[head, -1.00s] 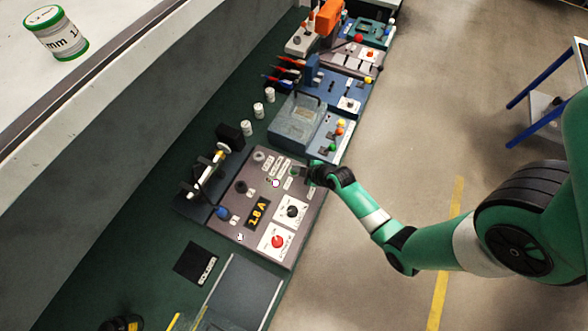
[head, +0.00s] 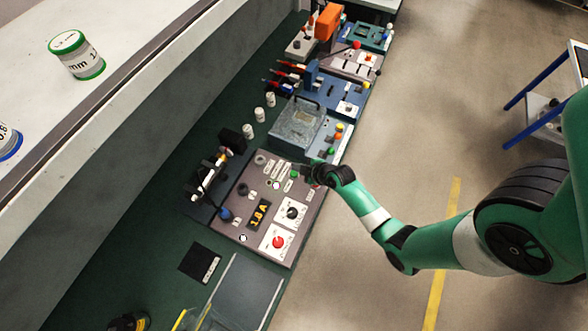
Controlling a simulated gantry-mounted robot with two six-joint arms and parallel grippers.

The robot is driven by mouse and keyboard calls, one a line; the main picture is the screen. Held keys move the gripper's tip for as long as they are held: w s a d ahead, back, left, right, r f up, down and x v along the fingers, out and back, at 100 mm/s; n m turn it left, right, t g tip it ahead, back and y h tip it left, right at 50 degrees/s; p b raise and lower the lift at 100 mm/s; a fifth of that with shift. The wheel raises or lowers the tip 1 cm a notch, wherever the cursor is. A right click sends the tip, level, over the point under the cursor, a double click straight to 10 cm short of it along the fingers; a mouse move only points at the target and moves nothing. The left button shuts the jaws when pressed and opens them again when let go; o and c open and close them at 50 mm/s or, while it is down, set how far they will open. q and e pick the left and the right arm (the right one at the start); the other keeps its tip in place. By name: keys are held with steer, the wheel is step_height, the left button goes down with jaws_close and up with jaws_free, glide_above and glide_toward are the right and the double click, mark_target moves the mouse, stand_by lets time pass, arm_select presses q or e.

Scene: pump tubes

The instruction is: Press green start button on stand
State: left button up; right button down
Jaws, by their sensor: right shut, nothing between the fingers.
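Whether the tips touch the panel I cannot tell. A red button (head: 278,242) and a black knob (head: 292,212) sit on white plates lower on the stand. My left gripper is not in view.
A clear-covered box (head: 298,122) with coloured buttons stands beyond the stand. White cylinders (head: 248,131) stand to its left. A black plate (head: 199,263) lies on the bench. A shelf with labelled spools (head: 77,55) runs along the left. Open floor lies right.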

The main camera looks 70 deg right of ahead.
mark_target(297, 174)
steer(key=shift+r+p, duration=1.1)
steer(key=shift+r, duration=0.45)
steer(key=shift+f, duration=0.1)
